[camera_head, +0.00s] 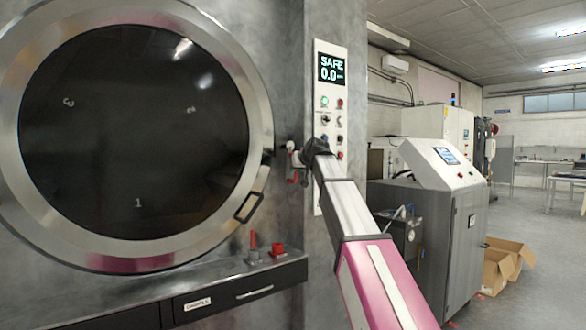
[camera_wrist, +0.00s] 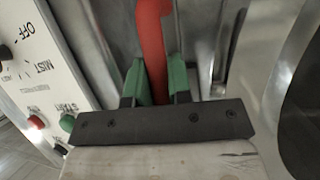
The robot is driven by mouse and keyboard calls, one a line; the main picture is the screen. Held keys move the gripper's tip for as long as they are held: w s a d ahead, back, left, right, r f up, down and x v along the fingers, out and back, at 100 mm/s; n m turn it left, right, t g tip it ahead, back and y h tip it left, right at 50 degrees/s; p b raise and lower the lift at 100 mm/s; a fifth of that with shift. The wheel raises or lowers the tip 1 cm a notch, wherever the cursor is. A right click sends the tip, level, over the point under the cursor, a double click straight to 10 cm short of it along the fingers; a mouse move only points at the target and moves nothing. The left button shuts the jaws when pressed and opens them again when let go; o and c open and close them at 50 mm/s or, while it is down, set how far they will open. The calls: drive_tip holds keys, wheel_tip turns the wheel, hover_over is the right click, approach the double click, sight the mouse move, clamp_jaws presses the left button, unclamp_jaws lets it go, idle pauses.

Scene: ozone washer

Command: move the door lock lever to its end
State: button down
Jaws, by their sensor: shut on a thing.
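The door lock lever is a red bar (camera_wrist: 152,32) that runs up from between my gripper's fingers in the wrist view. My gripper (camera_wrist: 158,80) has green fingers, one on each side of the lever, shut on it. In the head view, my gripper (camera_head: 293,158) is at the right edge of the round washer door (camera_head: 262,120), beside the control panel. A small red part (camera_head: 293,179), apparently the lever, shows just below it. The rest of the lever is hidden there by my gripper and arm. The door looks closed against the grey front.
The control panel (camera_head: 331,90) reads "SAFE 0.0" and has knobs and buttons close to my arm. A ledge (camera_head: 215,292) with a drawer juts out below, carrying a red-handled lever (camera_head: 253,243) and a red button (camera_head: 278,250). A grey cabinet (camera_head: 455,245) stands right.

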drive_tip(key=shift+w+d+n+h, duration=0.25)
drive_tip(key=shift+d+n+h, duration=0.05)
drive_tip(key=shift+d, duration=0.05)
idle(0.4)
drive_tip(key=c, duration=1.1)
unclamp_jaws()
drive_tip(key=shift+o, duration=0.2)
drive_tip(key=v, duration=1)
drive_tip(key=shift+s+d, duration=0.15)
drive_tip(key=shift+s, duration=0.25)
